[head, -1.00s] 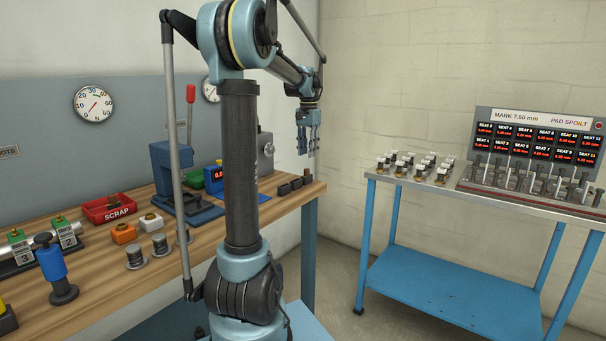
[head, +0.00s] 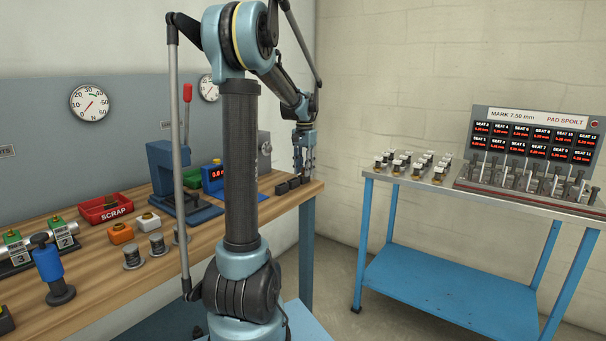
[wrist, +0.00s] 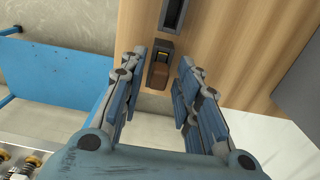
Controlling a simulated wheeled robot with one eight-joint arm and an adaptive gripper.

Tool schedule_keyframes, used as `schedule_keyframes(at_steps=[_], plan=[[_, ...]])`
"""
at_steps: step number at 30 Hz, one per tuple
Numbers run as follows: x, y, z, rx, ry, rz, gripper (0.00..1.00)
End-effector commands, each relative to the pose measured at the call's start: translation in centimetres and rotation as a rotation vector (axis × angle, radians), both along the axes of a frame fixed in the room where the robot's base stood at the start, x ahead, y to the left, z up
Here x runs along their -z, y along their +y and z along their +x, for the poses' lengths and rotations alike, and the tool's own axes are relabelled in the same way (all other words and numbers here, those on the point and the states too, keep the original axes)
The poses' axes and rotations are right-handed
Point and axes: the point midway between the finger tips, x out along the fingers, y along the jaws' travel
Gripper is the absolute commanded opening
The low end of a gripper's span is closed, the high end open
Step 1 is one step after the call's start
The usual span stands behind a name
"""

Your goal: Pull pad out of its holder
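In the wrist view, a brown pad (wrist: 159,76) sits in a small dark holder (wrist: 166,47) with a brass-coloured detail, near the edge of the wooden bench. My gripper (wrist: 164,68) is open, with its jointed blue-grey fingers on either side of the line to the pad. I cannot tell from this view how far above the pad the fingertips are. In the head view, my gripper (head: 304,168) points down just above the row of dark blocks (head: 282,188) at the bench's right end. The pad itself is too small to make out there.
A second dark slotted block (wrist: 173,14) lies beyond the holder. A trolley (head: 420,178) with several small parts stands right, across open floor.

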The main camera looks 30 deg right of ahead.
Motion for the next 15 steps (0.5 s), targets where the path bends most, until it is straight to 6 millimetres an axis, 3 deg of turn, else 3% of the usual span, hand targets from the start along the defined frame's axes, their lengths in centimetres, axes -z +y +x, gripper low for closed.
schedule_keyframes(at_steps=[5,9,15], plan=[[-0.02,-0.01,-0.01,0.000,0.000,0.000,0.30],[-0.03,-0.02,-0.01,0.000,0.000,0.000,0.01],[-0.03,-0.02,-0.01,0.000,0.000,0.000,0.00]])
